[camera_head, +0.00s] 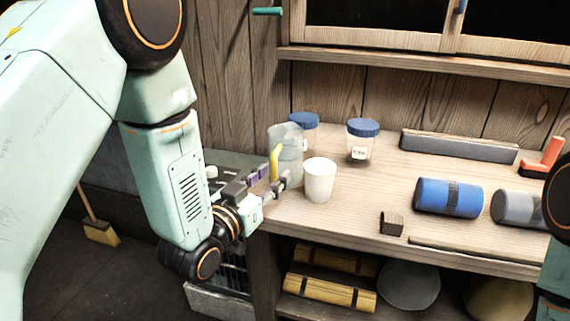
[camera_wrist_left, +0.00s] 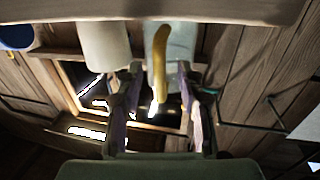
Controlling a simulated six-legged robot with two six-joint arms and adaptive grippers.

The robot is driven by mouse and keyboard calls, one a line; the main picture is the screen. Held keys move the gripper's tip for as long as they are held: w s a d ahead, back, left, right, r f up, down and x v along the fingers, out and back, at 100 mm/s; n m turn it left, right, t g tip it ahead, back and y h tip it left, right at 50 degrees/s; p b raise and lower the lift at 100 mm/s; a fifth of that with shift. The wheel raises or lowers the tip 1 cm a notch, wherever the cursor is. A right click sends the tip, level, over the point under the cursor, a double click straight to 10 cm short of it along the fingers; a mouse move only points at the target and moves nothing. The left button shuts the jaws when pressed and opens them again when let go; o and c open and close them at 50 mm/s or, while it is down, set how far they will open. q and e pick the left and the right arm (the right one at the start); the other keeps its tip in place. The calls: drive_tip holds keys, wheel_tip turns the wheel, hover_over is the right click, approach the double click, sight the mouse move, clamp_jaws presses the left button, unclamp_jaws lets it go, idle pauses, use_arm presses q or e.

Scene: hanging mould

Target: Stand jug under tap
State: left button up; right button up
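The jug (camera_head: 291,140) is translucent with a yellow handle (camera_head: 274,160). It stands upright at the left end of the wooden bench, and its handle faces my left gripper (camera_head: 275,178). In the left wrist view the jug (camera_wrist_left: 183,48) and its curved yellow handle (camera_wrist_left: 176,45) show at the top. The two fingers of my left gripper (camera_wrist_left: 160,84) are spread apart, with the handle between them in the picture. I cannot tell whether they touch it. I cannot make out a tap. My right gripper is out of view.
A white cup (camera_head: 319,180) stands just right of the jug. Blue-lidded jars (camera_head: 361,146) stand behind. A blue roll (camera_head: 447,198), a grey roll (camera_head: 515,208) and a small dark block (camera_head: 391,223) lie further right. The bench (camera_head: 350,212) is clear between cup and block.

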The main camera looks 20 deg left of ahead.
sight(282, 161)
use_arm(q)
drive_tip(key=shift+w+a+f, duration=0.1)
drive_tip(key=shift+w, duration=0.8)
drive_tip(key=shift+w+d, duration=0.1)
drive_tip(key=shift+d, duration=0.35)
drive_tip(key=shift+a, duration=0.3)
drive_tip(key=c, duration=0.4)
drive_tip(key=shift+d, duration=0.3)
clamp_jaws()
drive_tip(key=shift+a, duration=0.15)
